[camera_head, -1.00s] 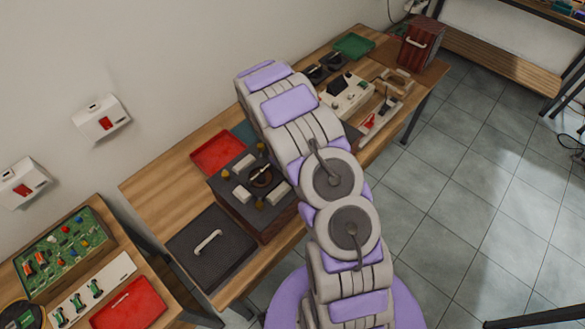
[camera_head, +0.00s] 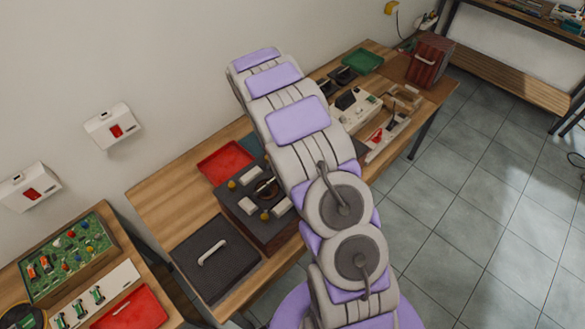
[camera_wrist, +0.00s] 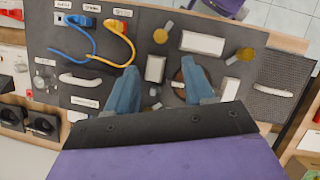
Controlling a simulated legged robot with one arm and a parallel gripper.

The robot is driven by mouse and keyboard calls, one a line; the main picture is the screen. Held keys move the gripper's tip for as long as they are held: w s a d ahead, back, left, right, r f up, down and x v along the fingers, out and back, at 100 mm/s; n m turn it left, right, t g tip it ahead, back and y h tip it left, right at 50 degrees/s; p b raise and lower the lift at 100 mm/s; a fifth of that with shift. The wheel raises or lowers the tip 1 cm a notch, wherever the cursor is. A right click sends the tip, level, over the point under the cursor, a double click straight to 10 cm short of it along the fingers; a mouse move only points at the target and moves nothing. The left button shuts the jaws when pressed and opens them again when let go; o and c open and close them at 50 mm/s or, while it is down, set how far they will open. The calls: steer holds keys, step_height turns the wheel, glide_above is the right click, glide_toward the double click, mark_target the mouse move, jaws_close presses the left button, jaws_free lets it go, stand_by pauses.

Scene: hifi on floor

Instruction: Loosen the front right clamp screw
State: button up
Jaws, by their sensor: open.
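The dark clamp box (camera_head: 262,228) stands on the bench, with white blocks and yellow-brass screws on top. In the head view one screw (camera_head: 264,215) shows at its front left and another (camera_head: 231,184) at its back left; my arm hides its right side. In the wrist view the front right screw (camera_wrist: 160,35) seems to be the one at the top, beyond my fingertips and left of a long white block (camera_wrist: 202,42). My gripper (camera_wrist: 160,78) is open above the box, its blue fingers either side of a small white block (camera_wrist: 155,68). I see no contact with a screw.
A black lid with a handle (camera_head: 214,262) lies left of the box, and a red tray (camera_head: 224,162) behind it. In the wrist view blue and yellow cables (camera_wrist: 105,55) lie left of my fingers. White equipment (camera_head: 352,108) stands farther along the bench.

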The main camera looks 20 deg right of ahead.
steer(key=v, duration=0.4)
steer(key=shift+w+a+r, duration=0.1)
steer(key=shift+r, duration=0.2)
